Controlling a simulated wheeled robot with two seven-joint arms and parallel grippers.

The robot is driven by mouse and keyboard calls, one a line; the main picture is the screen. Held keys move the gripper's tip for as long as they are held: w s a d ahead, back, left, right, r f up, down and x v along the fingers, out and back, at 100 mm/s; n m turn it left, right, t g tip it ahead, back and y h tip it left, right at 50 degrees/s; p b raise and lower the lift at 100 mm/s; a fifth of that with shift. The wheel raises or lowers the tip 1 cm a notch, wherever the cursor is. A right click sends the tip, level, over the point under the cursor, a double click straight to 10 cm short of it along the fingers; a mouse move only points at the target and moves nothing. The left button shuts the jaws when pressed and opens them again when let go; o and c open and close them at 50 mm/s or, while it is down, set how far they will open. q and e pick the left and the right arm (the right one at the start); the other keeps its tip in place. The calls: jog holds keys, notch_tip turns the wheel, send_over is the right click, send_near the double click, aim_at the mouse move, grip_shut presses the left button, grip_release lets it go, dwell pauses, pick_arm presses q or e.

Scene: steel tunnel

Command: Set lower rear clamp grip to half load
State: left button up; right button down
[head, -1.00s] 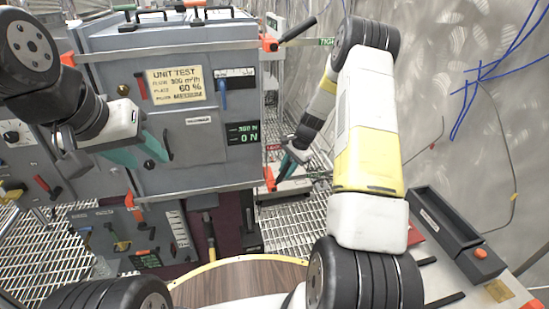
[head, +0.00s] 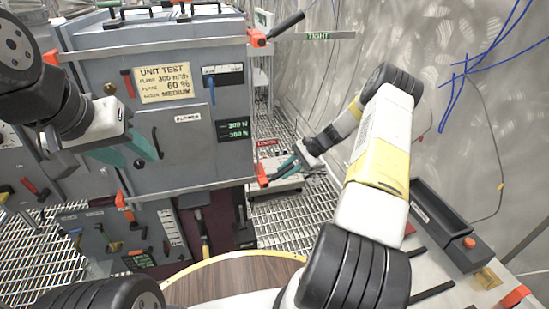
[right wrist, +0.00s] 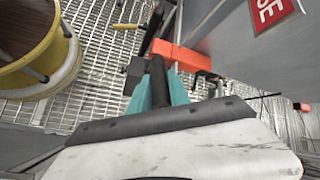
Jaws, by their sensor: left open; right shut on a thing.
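The lower rear clamp (head: 262,174) is an orange block at the lower right corner of the grey cabinet (head: 190,165). My right gripper (head: 285,169) is at it, shut on its black lever. In the right wrist view, the teal fingers (right wrist: 158,92) hold the dark lever (right wrist: 158,70) beside the orange clamp body (right wrist: 180,56). A red sign reading LOOSE (head: 266,143) is just above. The small display (head: 233,129) appears to read 300 N on both lines. My left gripper (head: 140,150) is open before the cabinet front, near a black handle (head: 157,142).
The upper rear clamp (head: 257,38) has a black lever pointing up right, near a green TIGHT sign (head: 318,36). A yellow UNIT TEST card (head: 165,85) is on the cabinet. A dark tray (head: 445,225) lies at right. Metal grating (head: 290,210) shows below the clamp.

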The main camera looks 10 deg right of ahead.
aim_at(294, 164)
jog(key=c, duration=1.2)
grip_release()
jog(key=shift+c, duration=0.2)
jog(key=shift+d+r, duration=0.1)
jog(key=v, duration=0.7)
jog(key=shift+d+r, duration=0.15)
jog(key=shift+d, duration=0.1)
